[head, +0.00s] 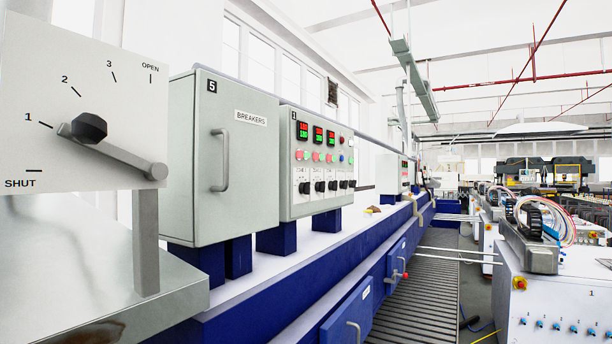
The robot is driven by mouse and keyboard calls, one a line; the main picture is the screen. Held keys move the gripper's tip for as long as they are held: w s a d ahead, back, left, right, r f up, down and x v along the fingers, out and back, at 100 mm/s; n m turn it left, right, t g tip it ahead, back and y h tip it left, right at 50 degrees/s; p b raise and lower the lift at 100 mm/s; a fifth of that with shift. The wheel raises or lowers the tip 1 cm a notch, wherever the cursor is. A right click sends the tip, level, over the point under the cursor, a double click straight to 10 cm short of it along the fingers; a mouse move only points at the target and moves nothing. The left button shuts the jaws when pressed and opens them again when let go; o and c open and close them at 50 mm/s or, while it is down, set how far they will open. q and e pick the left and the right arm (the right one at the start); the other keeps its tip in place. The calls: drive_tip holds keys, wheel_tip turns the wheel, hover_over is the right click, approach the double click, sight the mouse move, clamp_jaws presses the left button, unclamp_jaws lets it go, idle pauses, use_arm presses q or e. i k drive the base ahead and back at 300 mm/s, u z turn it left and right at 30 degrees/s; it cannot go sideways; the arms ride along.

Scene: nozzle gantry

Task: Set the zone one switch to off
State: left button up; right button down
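A grey control panel (290,150) stands right of the breakers cabinet. It has a row of lit red and green displays (303,130), coloured buttons (301,155) below them, and a row of black rotary switches at the bottom. The leftmost switch (304,188) sits under the first display column. The small labels above the switches are too small to read, so I cannot tell for certain which is zone one or how it is set. Neither of my grippers is in view.
A dial plate (40,85) marked SHUT to OPEN, with a grey lever (122,158), stands close at left. The breakers cabinet (205,150) has a vertical handle (221,160). A blue bench base (345,315) runs along the left. A slatted walkway (420,305) and white machine (560,300) lie right.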

sight(303, 189)
drive_tip(key=z, duration=1.6)
drive_tip(key=i, duration=3.8)
drive_tip(key=u, duration=1.7)
